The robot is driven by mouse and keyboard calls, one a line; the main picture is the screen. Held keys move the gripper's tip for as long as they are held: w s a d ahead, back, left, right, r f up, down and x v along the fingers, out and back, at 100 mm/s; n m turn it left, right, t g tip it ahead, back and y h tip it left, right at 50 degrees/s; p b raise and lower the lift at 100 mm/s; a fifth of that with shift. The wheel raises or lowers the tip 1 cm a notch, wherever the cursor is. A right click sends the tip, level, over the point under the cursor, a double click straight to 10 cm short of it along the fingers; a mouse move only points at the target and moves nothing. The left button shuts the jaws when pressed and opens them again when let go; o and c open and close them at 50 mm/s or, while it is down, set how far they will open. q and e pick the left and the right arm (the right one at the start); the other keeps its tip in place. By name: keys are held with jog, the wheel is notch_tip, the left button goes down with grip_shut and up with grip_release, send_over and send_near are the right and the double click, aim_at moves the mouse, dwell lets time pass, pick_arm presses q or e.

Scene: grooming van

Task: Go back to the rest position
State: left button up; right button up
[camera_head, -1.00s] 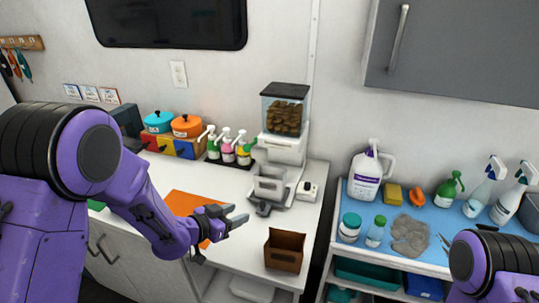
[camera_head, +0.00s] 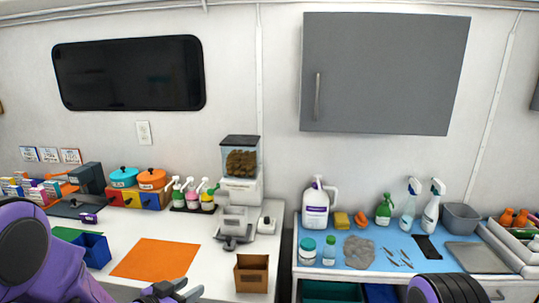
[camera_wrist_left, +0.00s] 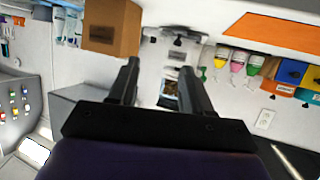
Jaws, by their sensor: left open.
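My left gripper (camera_head: 176,291) shows at the bottom edge of the head view, in front of the white counter's orange mat (camera_head: 155,259). In the left wrist view its two dark fingers (camera_wrist_left: 159,68) stand apart with nothing held between them; the counter and dispenser show beyond. My left purple arm enters at the lower left. Part of my right arm shows at the bottom right; its gripper is out of the picture.
A brown box (camera_head: 252,273) stands at the counter's front, right of the left gripper. A blue bin (camera_head: 95,250) sits left of the mat. A treat dispenser (camera_head: 240,165), pump bottles and pots line the back. Right, a blue-topped cart (camera_head: 325,247) holds bottles.

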pick_arm(q)
jog(key=s+a+f+n+g+y+b, duration=0.1)
jog(key=s+a+f+n+y, duration=0.3)
jog(key=f, duration=0.4)
jog(key=s+a+f+n+g+y+b, duration=0.1)
jog(key=s+a+f+n+y, duration=0.2)
jog(key=s+f+n, duration=0.3)
jog(key=s+a+f+n+g+y+b, duration=0.1)
jog(key=s+f+g, duration=0.2)
jog(key=s+f, duration=0.4)
jog(key=s+a+f+n+g+y+b, duration=0.1)
jog(key=s+f+g, duration=0.3)
jog(key=s, duration=1.2)
notch_tip(320, 180, down, 4)
jog(key=shift+s+a+f+y, duration=0.15)
jog(key=shift+s+f+y, duration=0.05)
jog(key=shift+s+y, duration=0.15)
pick_arm(e)
jog(key=f, duration=0.4)
jog(key=shift+w+f, duration=0.25)
jog(key=shift+w, duration=0.05)
